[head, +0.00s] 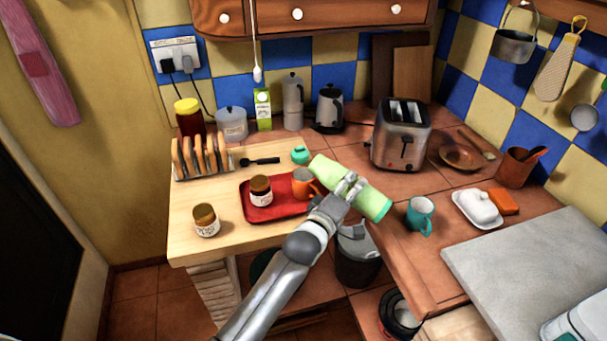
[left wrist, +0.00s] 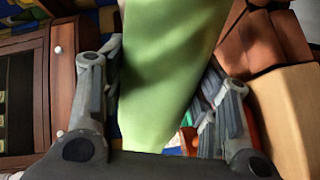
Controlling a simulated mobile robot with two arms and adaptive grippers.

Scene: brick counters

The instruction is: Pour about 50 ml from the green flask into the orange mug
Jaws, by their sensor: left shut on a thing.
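The light green flask (head: 372,201) is in my left gripper (head: 347,189), strongly tilted, with its long body running from upper left to lower right. It also fills the middle of the left wrist view (left wrist: 160,70) between the two fingers. The orange mug (head: 301,186) stands upright on the red tray (head: 272,213), just left of the gripper. The flask's upper-left end is close to the mug's rim; the mug's inside and any stream of liquid cannot be made out. My right gripper is not in view.
A teal lid-like piece (head: 300,155) lies behind the mug. The toaster (head: 401,135) and teal mug (head: 420,214) stand right. A gap separates the counters below the gripper.

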